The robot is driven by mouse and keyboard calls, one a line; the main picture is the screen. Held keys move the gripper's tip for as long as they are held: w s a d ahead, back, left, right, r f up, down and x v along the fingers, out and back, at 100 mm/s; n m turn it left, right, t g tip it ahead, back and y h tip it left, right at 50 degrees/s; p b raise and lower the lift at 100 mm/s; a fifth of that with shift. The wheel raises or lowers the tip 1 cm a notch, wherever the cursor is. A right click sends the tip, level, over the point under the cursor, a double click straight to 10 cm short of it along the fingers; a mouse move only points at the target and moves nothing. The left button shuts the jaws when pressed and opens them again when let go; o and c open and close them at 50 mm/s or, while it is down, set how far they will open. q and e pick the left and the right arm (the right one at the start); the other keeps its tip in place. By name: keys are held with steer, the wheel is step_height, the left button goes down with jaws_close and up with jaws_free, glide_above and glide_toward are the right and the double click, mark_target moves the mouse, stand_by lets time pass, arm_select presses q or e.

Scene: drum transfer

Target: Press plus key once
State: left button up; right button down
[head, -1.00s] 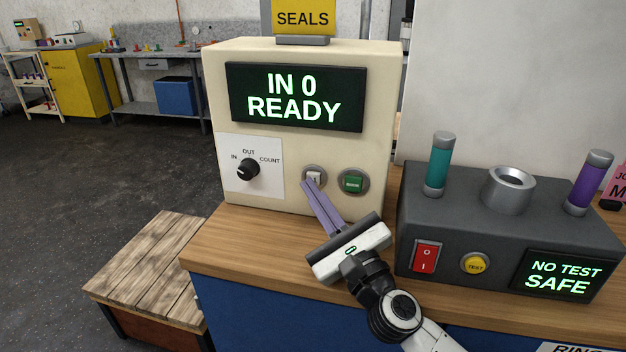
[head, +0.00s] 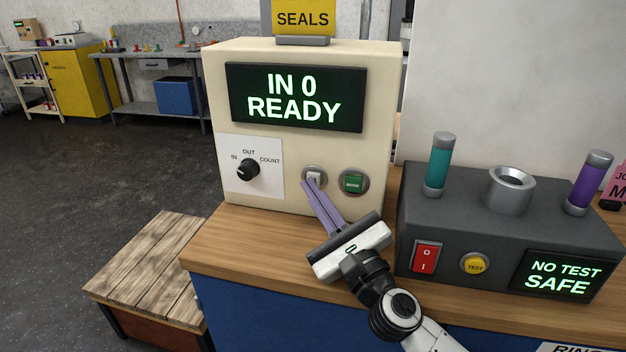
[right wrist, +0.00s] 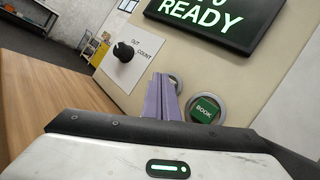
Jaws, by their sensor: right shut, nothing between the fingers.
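The cream seals machine (head: 300,150) stands on the wooden counter, with a display (head: 295,97) reading "IN 0 READY". The white key (head: 314,175) in a round metal ring sits on its front, partly covered by my fingertips; its marking cannot be read. My right gripper (head: 309,184) is shut and empty, its purple fingers pointing at the white key, at or very near it; contact cannot be told. In the right wrist view the fingers (right wrist: 162,98) hide most of that key. My left gripper is not in view.
A green BOOK key (head: 353,183) is just right of the white key, and a black dial (head: 248,168) is to the left. A dark test box (head: 510,230) with a red switch, yellow button and two cylinders stands right of my gripper.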

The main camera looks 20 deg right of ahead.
steer(key=shift+w+d, duration=0.15)
steer(key=shift+w, duration=0.1)
steer(key=shift+s, duration=0.1)
steer(key=shift+s+a, duration=0.2)
steer(key=shift+s, duration=0.05)
stand_by(0.3)
steer(key=shift+s+a+p, duration=0.35)
steer(key=shift+s+p, duration=0.1)
steer(key=shift+s, duration=0.05)
steer(key=shift+s+a+p, duration=0.2)
steer(key=shift+s+a, duration=0.45)
steer(key=shift+s, duration=0.3)
steer(key=shift+s+a+p, duration=0.15)
steer(key=shift+s+a, duration=0.5)
steer(key=shift+s, duration=0.4)
stand_by(0.8)
